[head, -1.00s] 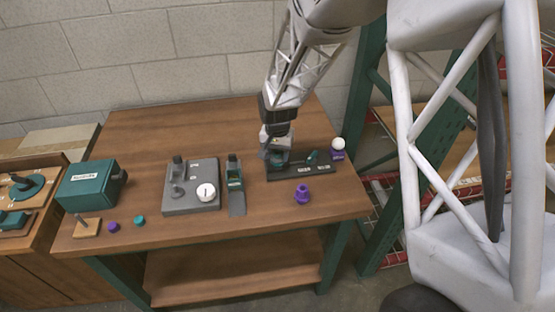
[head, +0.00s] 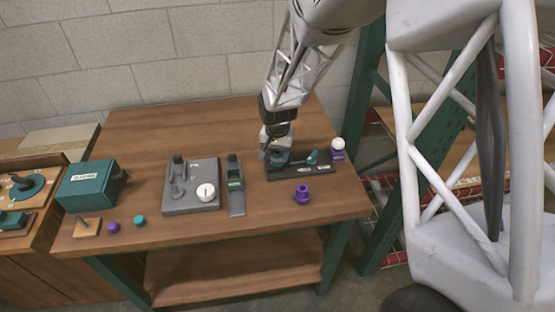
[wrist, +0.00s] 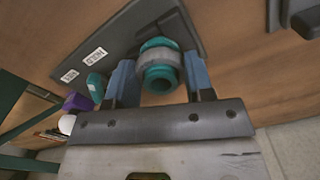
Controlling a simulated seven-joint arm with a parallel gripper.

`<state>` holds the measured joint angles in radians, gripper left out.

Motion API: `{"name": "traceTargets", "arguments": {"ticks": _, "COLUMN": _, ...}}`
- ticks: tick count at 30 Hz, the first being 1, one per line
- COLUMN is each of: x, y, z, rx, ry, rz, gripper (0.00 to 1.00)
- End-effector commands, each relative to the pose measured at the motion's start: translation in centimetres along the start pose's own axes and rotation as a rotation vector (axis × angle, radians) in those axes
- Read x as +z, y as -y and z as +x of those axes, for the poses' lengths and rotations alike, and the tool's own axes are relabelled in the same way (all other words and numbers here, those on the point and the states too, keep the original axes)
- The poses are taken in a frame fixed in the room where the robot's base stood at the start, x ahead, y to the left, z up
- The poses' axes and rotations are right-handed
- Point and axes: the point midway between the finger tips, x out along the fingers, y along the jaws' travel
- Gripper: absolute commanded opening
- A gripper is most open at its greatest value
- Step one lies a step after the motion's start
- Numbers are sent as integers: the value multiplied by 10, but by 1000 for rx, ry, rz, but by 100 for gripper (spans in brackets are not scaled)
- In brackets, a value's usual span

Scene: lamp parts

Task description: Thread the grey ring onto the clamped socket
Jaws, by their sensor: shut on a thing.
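The teal socket (wrist: 160,80) stands in the dark clamp fixture (head: 318,171), which lies at the right of the table. The grey ring (wrist: 155,57) shows in the wrist view around the teal socket, with teal visible on both sides of it. My gripper (head: 277,152) is over the left end of the fixture in the head view. In the wrist view its two blue fingers stand on either side of the ring, and it is shut on it. How far down the socket the ring sits is hard to tell. The teal clamp handle (head: 312,157) is right of the gripper.
A purple part (head: 303,195) stands in front of the fixture. A white bulb on a purple base (head: 338,146) is at its right end. The back left of the table is clear.

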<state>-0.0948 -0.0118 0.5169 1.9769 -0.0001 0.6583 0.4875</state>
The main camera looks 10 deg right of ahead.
Motion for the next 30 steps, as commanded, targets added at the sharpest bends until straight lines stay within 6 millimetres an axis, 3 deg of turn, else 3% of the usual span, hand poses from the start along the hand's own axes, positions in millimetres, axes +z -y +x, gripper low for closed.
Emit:
{"name": "traceTargets", "arguments": {"ticks": 19, "x": 2, "y": 0, "z": 5, "rx": 2, "ry": 5, "rz": 20, "gripper": 11}}
{"name": "traceTargets", "arguments": {"ticks": 30, "x": 2, "y": 1, "z": 6, "rx": 4, "ry": 6, "rz": 268, "gripper": 11}}
